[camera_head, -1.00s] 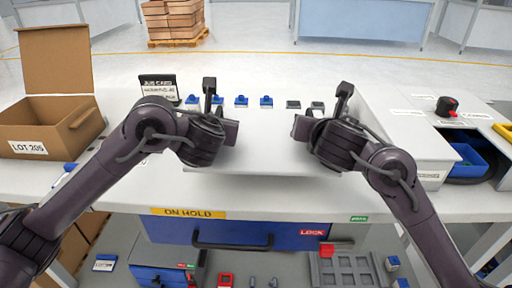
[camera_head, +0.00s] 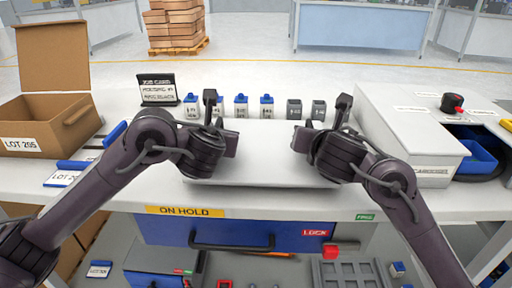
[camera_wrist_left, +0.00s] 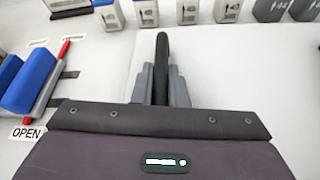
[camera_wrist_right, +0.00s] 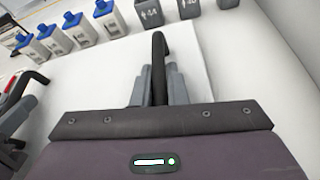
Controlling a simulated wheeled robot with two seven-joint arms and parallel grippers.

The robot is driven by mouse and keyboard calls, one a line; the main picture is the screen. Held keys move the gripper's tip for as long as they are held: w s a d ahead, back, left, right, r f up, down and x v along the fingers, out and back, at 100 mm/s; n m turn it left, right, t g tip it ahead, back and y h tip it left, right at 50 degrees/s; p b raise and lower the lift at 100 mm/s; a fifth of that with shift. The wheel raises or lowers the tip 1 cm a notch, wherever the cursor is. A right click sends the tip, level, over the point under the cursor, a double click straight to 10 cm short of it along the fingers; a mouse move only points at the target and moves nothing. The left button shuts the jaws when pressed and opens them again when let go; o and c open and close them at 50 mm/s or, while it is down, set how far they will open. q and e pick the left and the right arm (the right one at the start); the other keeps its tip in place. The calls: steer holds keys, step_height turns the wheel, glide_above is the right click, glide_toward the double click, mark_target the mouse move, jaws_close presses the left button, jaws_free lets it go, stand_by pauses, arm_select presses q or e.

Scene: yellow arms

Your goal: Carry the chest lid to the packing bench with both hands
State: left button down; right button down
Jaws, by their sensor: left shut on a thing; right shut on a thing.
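The chest lid (camera_head: 262,168) is a flat pale panel. It hangs or lies level between my two grippers, over the middle of the white bench top; I cannot tell whether it touches the bench. My left gripper (camera_head: 213,122) is shut at its left side and my right gripper (camera_head: 338,122) at its right side. In the left wrist view a black handle (camera_wrist_left: 162,55) stands between the grey fingers, with the pale lid (camera_wrist_left: 225,85) beside it. The right wrist view likewise shows a black handle (camera_wrist_right: 159,55) between the fingers.
Several blue-topped and grey containers (camera_head: 241,106) stand in a row behind the lid, by a black job card (camera_head: 158,90). An open cardboard box (camera_head: 25,125) is at left. A blue drawer (camera_head: 165,231) is below.

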arm_select(q)
steer(key=shift+f, duration=0.5)
arm_select(e)
steer(key=shift+d+f, duration=0.15)
steer(key=shift+f, duration=0.3)
arm_select(q)
steer(key=c, duration=1.8)
jaws_free()
steer(key=shift+r, duration=0.15)
arm_select(e)
steer(key=c, duration=1.8)
jaws_free()
steer(key=shift+r, duration=0.1)
arm_select(q)
steer(key=o, duration=0.3)
arm_select(e)
steer(key=o, duration=0.3)
arm_select(q)
steer(key=shift+o, duration=0.2)
arm_select(e)
steer(key=shift+o, duration=0.2)
